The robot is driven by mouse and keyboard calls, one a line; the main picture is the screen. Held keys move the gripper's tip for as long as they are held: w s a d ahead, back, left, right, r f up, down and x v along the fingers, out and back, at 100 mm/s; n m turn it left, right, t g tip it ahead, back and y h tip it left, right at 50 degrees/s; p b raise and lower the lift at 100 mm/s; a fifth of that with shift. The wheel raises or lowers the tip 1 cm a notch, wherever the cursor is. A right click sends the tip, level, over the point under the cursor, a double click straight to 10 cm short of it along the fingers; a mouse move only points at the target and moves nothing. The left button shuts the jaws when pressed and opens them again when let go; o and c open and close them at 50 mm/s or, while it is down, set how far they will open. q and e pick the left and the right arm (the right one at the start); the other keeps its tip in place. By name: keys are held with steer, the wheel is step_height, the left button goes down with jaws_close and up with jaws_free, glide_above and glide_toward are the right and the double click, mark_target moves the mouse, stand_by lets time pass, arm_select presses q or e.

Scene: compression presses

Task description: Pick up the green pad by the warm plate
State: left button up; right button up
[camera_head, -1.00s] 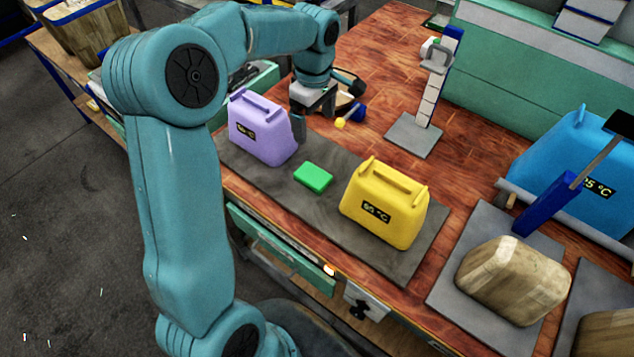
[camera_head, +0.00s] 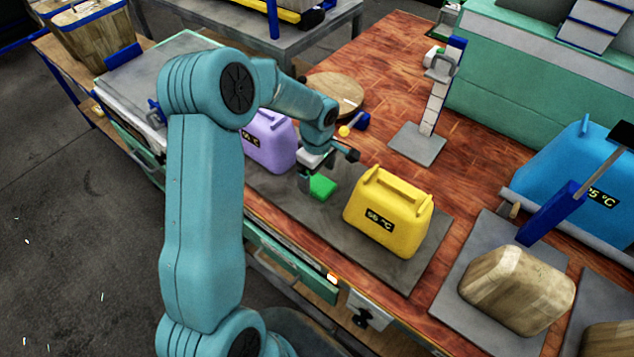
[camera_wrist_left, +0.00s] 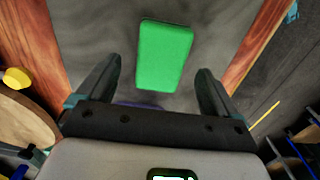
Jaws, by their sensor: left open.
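The green pad (camera_head: 323,187) lies on a dark grey mat (camera_head: 330,223) between a purple canister (camera_head: 268,145) and a yellow canister (camera_head: 388,213). The yellow canister has a temperature label; the purple one's label is partly hidden by my arm. The fingers hold nothing. My right gripper is not in view.
A blue canister (camera_head: 580,175) and wooden blocks (camera_head: 518,288) on grey plates stand at the right. A grey stand (camera_head: 418,145) and a round wooden board (camera_head: 335,92) are farther back.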

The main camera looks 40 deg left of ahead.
mark_target(317, 182)
arm_select(q)
steer(key=shift+f, duration=1.3)
steer(key=c, duration=1.1)
step_height(317, 182, up, 20)
steer(key=shift+r+b, duration=0.1)
steer(key=shift+b, duration=0.45)
